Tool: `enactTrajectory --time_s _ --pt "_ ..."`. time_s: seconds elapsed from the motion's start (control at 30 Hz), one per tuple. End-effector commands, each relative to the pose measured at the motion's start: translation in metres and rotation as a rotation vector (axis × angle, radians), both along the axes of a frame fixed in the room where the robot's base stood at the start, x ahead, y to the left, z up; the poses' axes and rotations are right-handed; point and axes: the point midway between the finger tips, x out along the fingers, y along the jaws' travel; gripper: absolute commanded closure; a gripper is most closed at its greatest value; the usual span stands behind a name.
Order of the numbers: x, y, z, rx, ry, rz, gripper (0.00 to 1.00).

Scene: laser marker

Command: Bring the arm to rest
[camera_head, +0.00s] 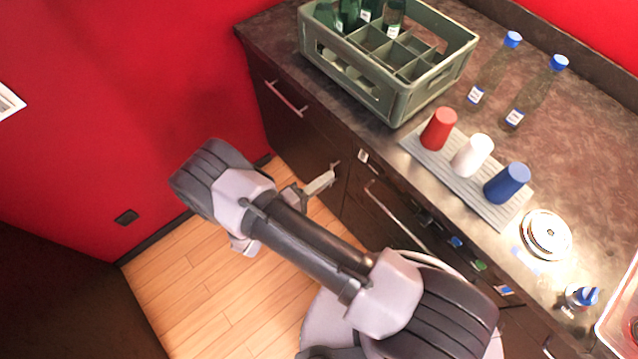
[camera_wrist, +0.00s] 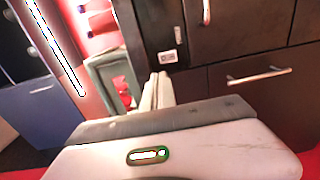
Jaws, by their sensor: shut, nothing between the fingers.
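My gripper (camera_head: 320,184) hangs in front of the dark cabinet doors, below the counter's front edge, with the arm folded over the wooden floor. Its fingers are together and hold nothing. In the wrist view the shut fingers (camera_wrist: 157,92) stand up in the middle, with the cabinet front behind them. The arm partly hides the gripper's body in the head view.
On the counter (camera_head: 420,144) stand a green crate (camera_head: 395,105) with several bottles, a ribbed mat (camera_head: 415,153) with red, white and blue cups, two clear bottles with blue caps, and a stack of plates (camera_head: 547,235). Cabinet handles (camera_head: 285,98) stick out near the arm.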

Motion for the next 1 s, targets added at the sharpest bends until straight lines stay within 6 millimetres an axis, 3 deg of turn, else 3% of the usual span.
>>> enactTrajectory --time_s 0.2,0.7,0.77,0.87,1.0 --pt "-0.012 0.017 0.002 0.000 0.000 0.001 1.00" --pt "-0.012 0.018 0.005 0.006 0.002 -0.012 1.00" --pt "-0.009 0.013 0.018 0.030 0.017 -0.068 1.00" --pt "-0.008 -0.008 0.066 0.143 0.080 -0.279 1.00" --pt "-0.036 -0.050 0.142 0.463 0.214 -0.598 1.00"
